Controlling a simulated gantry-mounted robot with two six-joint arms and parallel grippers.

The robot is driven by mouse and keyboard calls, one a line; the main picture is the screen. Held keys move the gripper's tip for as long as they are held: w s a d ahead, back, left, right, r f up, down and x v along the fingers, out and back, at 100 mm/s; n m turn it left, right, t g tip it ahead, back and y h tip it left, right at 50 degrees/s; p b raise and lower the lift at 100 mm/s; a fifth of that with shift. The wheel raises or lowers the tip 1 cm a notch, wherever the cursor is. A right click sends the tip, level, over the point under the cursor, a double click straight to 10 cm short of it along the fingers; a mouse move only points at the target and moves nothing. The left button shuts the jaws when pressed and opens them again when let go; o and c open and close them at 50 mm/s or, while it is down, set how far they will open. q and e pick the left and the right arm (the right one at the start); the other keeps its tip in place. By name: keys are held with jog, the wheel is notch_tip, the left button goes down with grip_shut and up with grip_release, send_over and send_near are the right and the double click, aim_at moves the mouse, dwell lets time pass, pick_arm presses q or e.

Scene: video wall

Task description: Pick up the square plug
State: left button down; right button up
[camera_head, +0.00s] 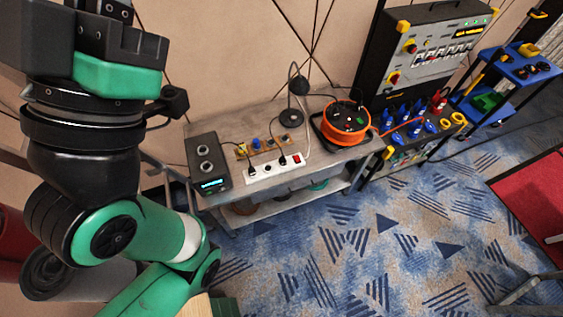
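A white power strip (270,176) with a red switch lies on the front part of a grey bench. Dark plugs (282,160) sit at the strip; they are too small for me to tell which one is square. My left arm fills the left side of the view, and its black end part (120,40) is at the top left, well apart from the strip. Its fingertips cannot be made out, so I cannot tell whether the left gripper is open or shut. My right gripper is not in view.
The bench (225,129) also holds a black box with a lit display (208,165), a dark lamp (292,115) and an orange cable reel (346,120). A control panel (430,50), blue connectors (405,112) and a blue shelf (505,65) stand right. Patterned carpet is open in front.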

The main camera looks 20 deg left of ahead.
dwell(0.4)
pick_arm(q)
jog(key=shift+c, duration=1.3)
grip_release()
